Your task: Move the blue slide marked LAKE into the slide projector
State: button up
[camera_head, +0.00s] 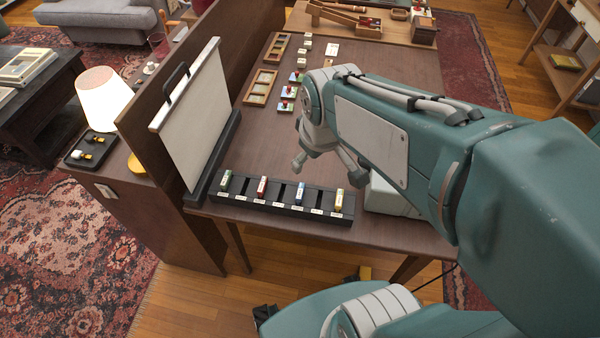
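A long black slide rack (265,197) lies along the front of the brown table. Green, red, blue and yellow slides stand upright in it, with empty slots between them. The blue slide (299,191) is right of the rack's middle; its lettering is too small to read. My gripper (325,163) is above the table behind the rack, its fingers spread and nothing visible between them. It is apart from the blue slide. A pale grey-green box (388,198) at the rack's right is mostly hidden by my arm; I cannot tell if it is the slide projector.
A white screen (195,115) on a dark base stands left of the rack. Wooden trays (261,87) and several small blocks with red knobs (286,104) lie farther back. A lit lamp (103,98) stands on the left cabinet. The table between screen and gripper is clear.

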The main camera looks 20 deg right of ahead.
jog(key=w+f+n+g, duration=0.2)
jog(key=w+f+n, duration=0.1)
jog(key=w+f, duration=0.25)
jog(key=n+g, duration=0.1)
jog(key=n, duration=0.3)
send_over(300, 190)
notch_tip(300, 190, down, 10)
jog(key=shift+f, duration=4.7)
jog(key=c, duration=0.9)
jog(key=shift+r, duration=0.1)
jog(key=shift+r, duration=3.45)
